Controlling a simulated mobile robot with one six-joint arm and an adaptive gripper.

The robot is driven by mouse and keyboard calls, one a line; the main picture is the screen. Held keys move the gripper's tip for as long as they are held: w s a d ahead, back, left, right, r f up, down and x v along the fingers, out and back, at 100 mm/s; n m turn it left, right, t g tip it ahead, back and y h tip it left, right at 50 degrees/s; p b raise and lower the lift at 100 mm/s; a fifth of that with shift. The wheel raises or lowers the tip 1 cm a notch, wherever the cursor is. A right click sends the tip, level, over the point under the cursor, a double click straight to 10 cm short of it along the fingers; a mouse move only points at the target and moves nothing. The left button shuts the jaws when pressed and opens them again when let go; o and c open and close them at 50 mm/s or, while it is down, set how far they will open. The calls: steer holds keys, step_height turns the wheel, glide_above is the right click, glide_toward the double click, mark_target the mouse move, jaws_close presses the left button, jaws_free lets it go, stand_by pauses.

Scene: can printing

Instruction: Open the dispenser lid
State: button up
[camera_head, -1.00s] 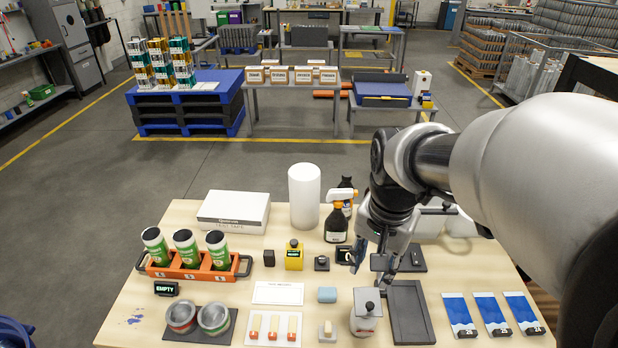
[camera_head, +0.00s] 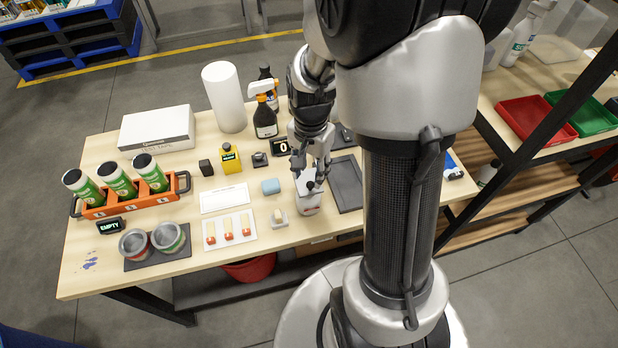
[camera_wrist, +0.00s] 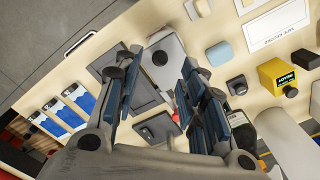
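The dispenser (camera_head: 309,205) is a small pale container with a red marking on its front. It stands upright near the front edge of the wooden table. Its grey lid, with a round dark knob, shows in the wrist view (camera_wrist: 172,44) and looks closed. My gripper (camera_head: 311,178) is just above the lid, pointing down, with its fingers partly covering the top. In the wrist view my gripper (camera_wrist: 160,88) is open, its blue-padded fingers apart with nothing between them. The knob appears beyond the gap, and I cannot tell whether a finger touches the lid.
A dark tray (camera_head: 346,184) lies right of the dispenser. A light blue block (camera_head: 270,187) and a small holder (camera_head: 278,219) are to its left. An orange rack (camera_head: 135,203) holds green cans.

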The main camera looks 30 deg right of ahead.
mark_target(310, 183)
steer(key=shift+f+b, duration=0.35)
steer(key=shift+f, duration=1.85)
steer(key=shift+c, duration=0.3)
jaws_close()
